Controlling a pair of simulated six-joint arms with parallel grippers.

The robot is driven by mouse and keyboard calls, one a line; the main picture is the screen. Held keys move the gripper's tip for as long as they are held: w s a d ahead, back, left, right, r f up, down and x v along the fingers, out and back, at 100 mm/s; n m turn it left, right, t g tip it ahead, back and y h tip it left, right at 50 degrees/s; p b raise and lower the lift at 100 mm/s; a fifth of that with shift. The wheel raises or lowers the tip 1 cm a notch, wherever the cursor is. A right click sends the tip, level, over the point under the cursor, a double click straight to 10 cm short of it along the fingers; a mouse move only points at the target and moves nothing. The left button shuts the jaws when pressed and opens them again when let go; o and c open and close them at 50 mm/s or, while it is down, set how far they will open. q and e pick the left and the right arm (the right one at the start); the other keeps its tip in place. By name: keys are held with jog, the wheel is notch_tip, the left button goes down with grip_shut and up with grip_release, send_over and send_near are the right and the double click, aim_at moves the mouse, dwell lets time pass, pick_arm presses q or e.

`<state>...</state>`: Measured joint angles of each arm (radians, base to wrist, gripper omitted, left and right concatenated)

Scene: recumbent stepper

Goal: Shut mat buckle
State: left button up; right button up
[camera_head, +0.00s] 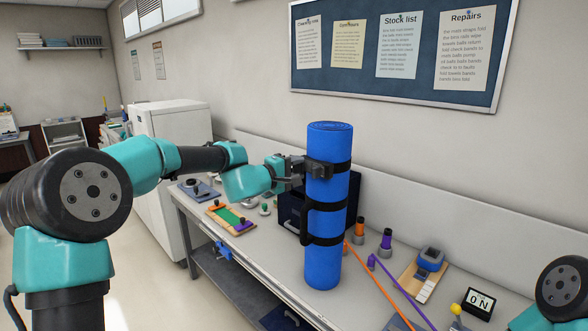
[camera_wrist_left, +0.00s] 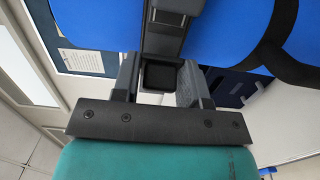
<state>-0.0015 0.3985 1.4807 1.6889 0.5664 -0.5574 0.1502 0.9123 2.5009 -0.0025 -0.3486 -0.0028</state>
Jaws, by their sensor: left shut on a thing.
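A rolled blue mat (camera_head: 325,265) stands upright near the front edge of the bench, with black straps around it and a black carry handle on its side. A black buckle (camera_head: 319,170) sits on the upper strap. My left gripper (camera_head: 298,171) is at the upper strap, shut on the buckle from the left. In the left wrist view the buckle (camera_wrist_left: 160,76) lies between the two fingers, against the blue mat (camera_wrist_left: 228,32). Whether the buckle's halves are joined cannot be told. My right gripper is out of view; only part of my right arm shows at the lower right.
The bench (camera_head: 268,246) holds a dark blue box (camera_head: 291,206) behind the mat, orange and purple bands (camera_head: 376,285), a small digital display (camera_head: 479,303) and a board with a blue device (camera_head: 430,260). A wall and notice board (camera_head: 400,50) stand behind.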

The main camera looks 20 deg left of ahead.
pick_arm(q)
jog(key=shift+d+n+t+y, duration=0.3)
jog(key=shift+n+t+y, duration=0.5)
jog(key=shift+y, duration=0.5)
jog(key=shift+d+n+y, duration=0.1)
jog(key=shift+n+y, duration=0.4)
jog(key=o, duration=0.8)
jog(key=v, duration=1.7)
jog(key=shift+s+f, duration=0.15)
jog(key=shift+f, duration=0.05)
